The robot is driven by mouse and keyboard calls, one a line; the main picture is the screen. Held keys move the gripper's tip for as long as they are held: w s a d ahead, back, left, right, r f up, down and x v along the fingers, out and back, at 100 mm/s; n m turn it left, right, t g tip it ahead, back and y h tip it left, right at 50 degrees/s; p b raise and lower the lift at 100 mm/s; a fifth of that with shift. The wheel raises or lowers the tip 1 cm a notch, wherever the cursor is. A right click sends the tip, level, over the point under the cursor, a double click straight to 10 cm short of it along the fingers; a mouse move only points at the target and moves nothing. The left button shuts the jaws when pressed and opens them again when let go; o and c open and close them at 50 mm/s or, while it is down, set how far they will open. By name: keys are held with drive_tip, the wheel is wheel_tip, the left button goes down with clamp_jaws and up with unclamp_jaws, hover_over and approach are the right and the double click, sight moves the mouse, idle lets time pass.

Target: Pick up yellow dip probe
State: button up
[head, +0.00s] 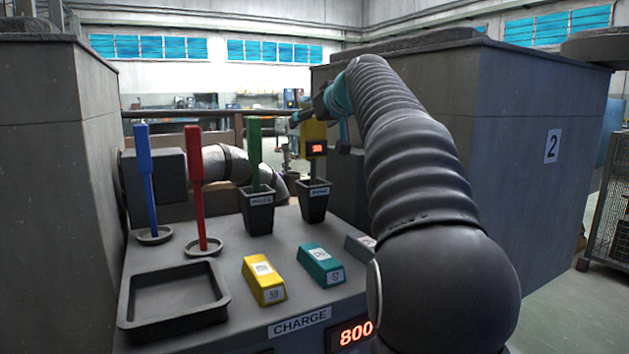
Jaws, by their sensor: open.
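The yellow dip probe (315,132) stands upright in the right-hand black pot (314,208), with a small red-lit display on its upper part. Its lower end is hidden in the pot. My gripper (319,128) is open at the probe's upper part, with one finger to the left and one to the right of it. I cannot tell whether the fingers touch it. My arm comes in from the right.
A green probe (254,150) stands in a black pot (258,215) just left. Red (194,185) and blue (147,180) probes stand in dishes farther left. A yellow ingot (264,282), a teal ingot (321,268) and an empty tray (172,318) lie in front. Large grey blocks flank the bench.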

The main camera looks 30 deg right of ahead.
drive_tip(key=c, duration=1.1)
drive_tip(key=shift+c, duration=0.7)
drive_tip(key=shift+r, duration=0.1)
